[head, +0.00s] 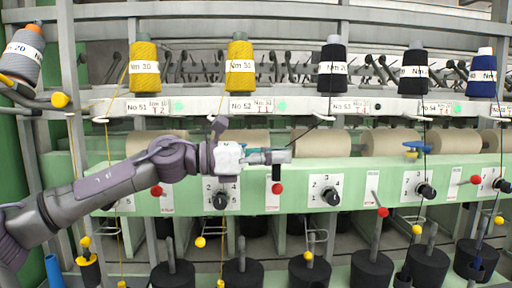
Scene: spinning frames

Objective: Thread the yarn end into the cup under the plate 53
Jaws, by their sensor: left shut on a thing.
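Plate 53 (350,106) is on the white rail, below a black yarn spool (333,68) with a white label. A thin black yarn (312,129) runs from this spool down and left to my left gripper (281,156). My left gripper is shut at the yarn's lower end, in front of the green panel and left of plate 53. The yarn end itself is too small to make out between the fingers. Black cylinders with upright rods (310,272) stand low below the panel; which part is the cup under plate 53 I cannot tell. My right gripper is not in view.
The green panel (260,200) carries black dial knobs (331,196) and red-ended levers (277,188) that stick out. Brown rolls (320,142) lie behind it. Yarns hang at neighbouring stations, one black yarn (425,140) at the right. Yellow balls (308,256) stick out below.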

